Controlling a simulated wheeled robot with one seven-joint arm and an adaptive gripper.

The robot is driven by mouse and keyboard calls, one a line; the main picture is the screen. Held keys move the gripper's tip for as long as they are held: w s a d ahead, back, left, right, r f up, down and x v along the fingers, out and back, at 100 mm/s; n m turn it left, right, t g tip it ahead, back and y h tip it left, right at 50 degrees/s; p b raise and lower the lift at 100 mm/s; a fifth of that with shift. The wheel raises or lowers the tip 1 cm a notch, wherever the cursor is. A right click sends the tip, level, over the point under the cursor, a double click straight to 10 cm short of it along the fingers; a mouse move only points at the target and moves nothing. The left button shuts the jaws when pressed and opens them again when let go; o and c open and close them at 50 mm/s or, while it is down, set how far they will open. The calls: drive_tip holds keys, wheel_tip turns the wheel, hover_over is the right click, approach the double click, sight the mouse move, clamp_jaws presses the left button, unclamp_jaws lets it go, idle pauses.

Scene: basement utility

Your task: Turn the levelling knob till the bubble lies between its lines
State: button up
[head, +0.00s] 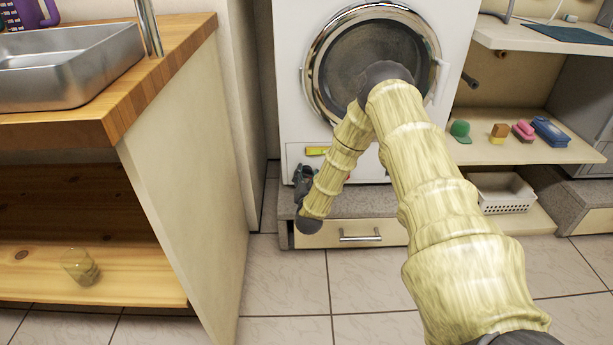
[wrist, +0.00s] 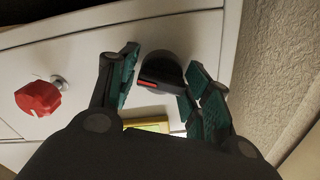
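A dark round knob (wrist: 160,72) with a red line on its grip bar sits on the white machine front in the wrist view. My gripper (wrist: 163,66) is open around this knob, with one teal-padded finger on each side; I cannot tell whether the right finger touches it. A yellow-green level vial (wrist: 150,124) lies just below the knob, partly hidden by my gripper. It also shows in the head view (head: 316,151), too small to make out bubble or lines. A red knob (wrist: 38,98) stands to the left in the wrist view. My gripper (head: 304,178) hides the dark knob in the head view.
The white washing machine (head: 290,75) stands on a plinth with a drawer (head: 350,235). A wooden counter with a steel sink (head: 70,65) is at left. Shelves with sponges and a white basket (head: 502,192) are at right. Tiled floor is clear in front.

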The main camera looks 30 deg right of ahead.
drive_tip(key=shift+o, duration=0.5)
drive_tip(key=v, duration=1.2)
